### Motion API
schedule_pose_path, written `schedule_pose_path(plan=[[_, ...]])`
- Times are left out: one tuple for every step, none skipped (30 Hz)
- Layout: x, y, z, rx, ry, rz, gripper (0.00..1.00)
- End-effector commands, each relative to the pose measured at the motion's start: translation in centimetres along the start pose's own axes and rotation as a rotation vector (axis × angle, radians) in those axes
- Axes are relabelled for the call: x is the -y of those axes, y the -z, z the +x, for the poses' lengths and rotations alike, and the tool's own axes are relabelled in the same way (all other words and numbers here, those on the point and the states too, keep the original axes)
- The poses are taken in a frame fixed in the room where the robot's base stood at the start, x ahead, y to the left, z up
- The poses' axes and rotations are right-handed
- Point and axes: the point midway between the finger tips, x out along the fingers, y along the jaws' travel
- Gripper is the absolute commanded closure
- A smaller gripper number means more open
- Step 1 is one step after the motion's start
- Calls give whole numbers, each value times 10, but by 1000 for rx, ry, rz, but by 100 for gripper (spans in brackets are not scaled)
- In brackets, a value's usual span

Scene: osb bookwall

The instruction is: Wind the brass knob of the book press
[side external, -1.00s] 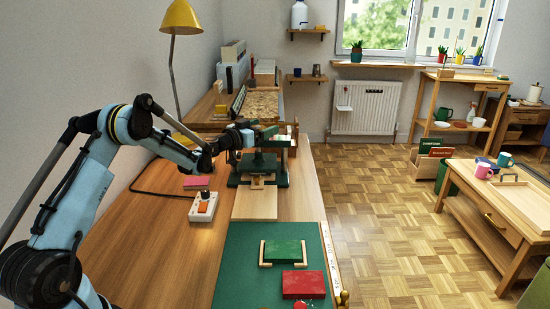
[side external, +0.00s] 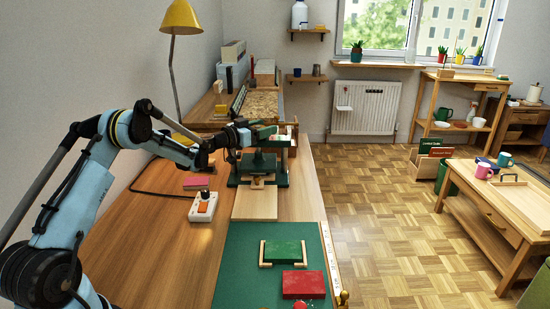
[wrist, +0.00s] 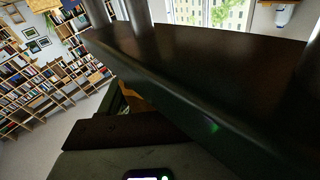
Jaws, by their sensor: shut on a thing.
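The dark green book press (side external: 244,178) stands on the wooden bench, with a pale board (side external: 256,203) in front of it. My gripper (side external: 258,134) is at the top of the press, coming in from the left, and is shut. The brass knob is hidden behind my gripper and wrist, so the grip on it does not show clearly. In the wrist view a dark green beam of the press (wrist: 200,85) fills the middle, with pale metal columns (wrist: 138,12) above it. The fingertips cannot be made out there.
A white switch box (side external: 203,207) with an orange switch and a pink pad (side external: 197,182) lie left of the press. A yellow lamp (side external: 181,18) stands behind my arm.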

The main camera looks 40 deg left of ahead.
Motion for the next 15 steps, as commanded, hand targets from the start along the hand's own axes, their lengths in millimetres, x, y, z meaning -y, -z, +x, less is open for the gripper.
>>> schedule_pose_path(plan=[[1, 0, 0, 0, -30, 0, 67], [1, 0, 0, 0, -48, 0, 67], [0, 0, 0, 0, -70, 0, 67], [0, 0, 0, 0, -85, 0, 67], [-1, 0, 0, 0, -96, 0, 67], [-1, 0, 0, 0, -110, 0, 67], [-1, 0, 0, 0, -117, 0, 67], [-2, 0, 0, 0, -122, 0, 67], [-2, 0, 0, 0, -127, 0, 67], [-2, 0, 0, 0, -129, 0, 67], [-2, 0, 0, 0, -130, 0, 67], [-2, 0, 0, 0, -130, 0, 67], [-2, 0, 0, 0, -129, 0, 67], [-2, 0, 0, 0, -129, 0, 67], [-2, 0, 0, 0, -129, 0, 67]])
